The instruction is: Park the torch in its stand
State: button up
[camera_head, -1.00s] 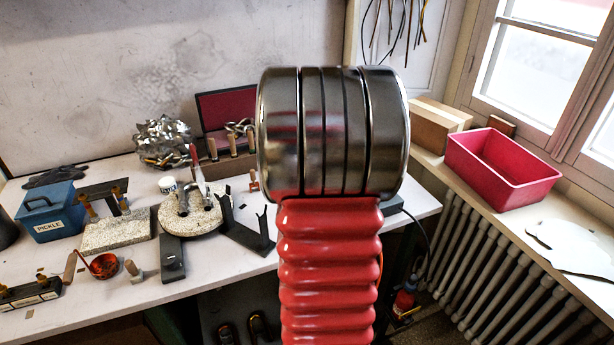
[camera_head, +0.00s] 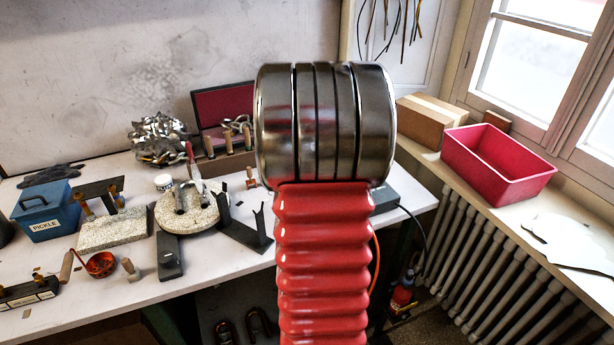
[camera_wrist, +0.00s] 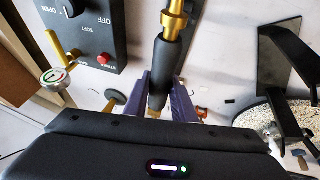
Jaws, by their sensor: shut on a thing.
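The torch (camera_wrist: 168,55) has a black handle and a brass front end. In the wrist view its handle sits between the purple fingers of my gripper (camera_wrist: 165,88), which is shut on it. The brass end points to the top of the view, and its tip is cut off by the edge. A dark stand with forked uprights (camera_head: 245,238) is on the bench in the head view, right of a round speckled board. What looks like the same stand (camera_wrist: 275,65) is right of the torch in the wrist view, apart from it. My arm hides the gripper and torch in the head view.
A dark control box (camera_wrist: 85,30) with a red button is left of the torch. A round gauge (camera_wrist: 55,78) is nearby. The speckled board (camera_head: 190,210), a pickle box (camera_head: 47,212) and a red bowl (camera_head: 101,264) are on the bench. A red bin (camera_head: 497,165) is on the sill.

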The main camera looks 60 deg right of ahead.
jog(key=shift+f, duration=2.4)
jog(key=o, duration=1.1)
jog(key=shift+o, duration=0.4)
jog(key=o, duration=0.4)
jog(key=shift+o, duration=0.2)
